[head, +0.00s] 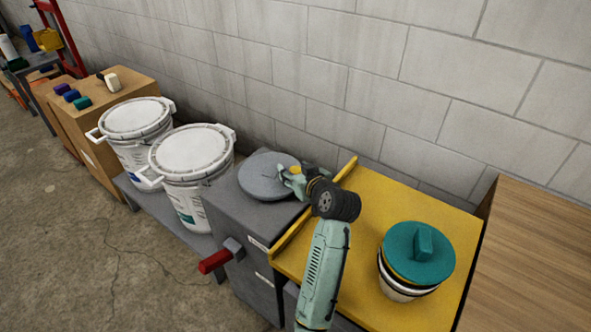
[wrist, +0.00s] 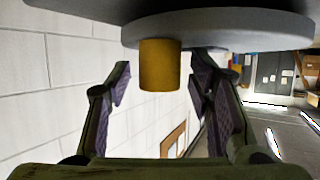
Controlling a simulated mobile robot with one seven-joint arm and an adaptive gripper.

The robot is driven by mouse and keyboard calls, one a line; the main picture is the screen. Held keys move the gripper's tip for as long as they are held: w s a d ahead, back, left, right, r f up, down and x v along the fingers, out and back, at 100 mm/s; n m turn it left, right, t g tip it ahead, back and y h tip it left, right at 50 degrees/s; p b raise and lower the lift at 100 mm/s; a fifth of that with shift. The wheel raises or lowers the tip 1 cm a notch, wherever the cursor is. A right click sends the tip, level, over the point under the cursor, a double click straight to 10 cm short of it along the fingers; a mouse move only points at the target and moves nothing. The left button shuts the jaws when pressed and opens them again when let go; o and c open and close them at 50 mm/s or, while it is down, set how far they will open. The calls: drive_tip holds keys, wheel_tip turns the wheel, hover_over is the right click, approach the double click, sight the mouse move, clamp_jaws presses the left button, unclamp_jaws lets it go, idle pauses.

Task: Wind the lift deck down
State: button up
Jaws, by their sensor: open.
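A round grey handwheel (head: 262,180) lies flat on top of a grey cabinet (head: 238,208). A yellow knob (head: 295,169) stands near the wheel's right side. My gripper (head: 286,177) is at that side of the wheel, by the knob. In the wrist view the yellow knob (wrist: 160,66) sticks out from the wheel (wrist: 225,28) and lies between my two open fingers (wrist: 161,82), with gaps on both sides. The yellow lift deck (head: 350,238) is right of the cabinet, with a raised lip on its left. A teal-lidded bucket (head: 415,262) stands on it.
A red-handled lever (head: 215,262) juts from the cabinet's front. Two white lidded buckets (head: 192,160) stand on a low grey bench to the left. A wooden box (head: 530,260) borders the deck on the right. A block wall (head: 330,75) runs behind.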

drive_tip(key=shift+c, duration=0.2)
clamp_jaws()
idle(0.4)
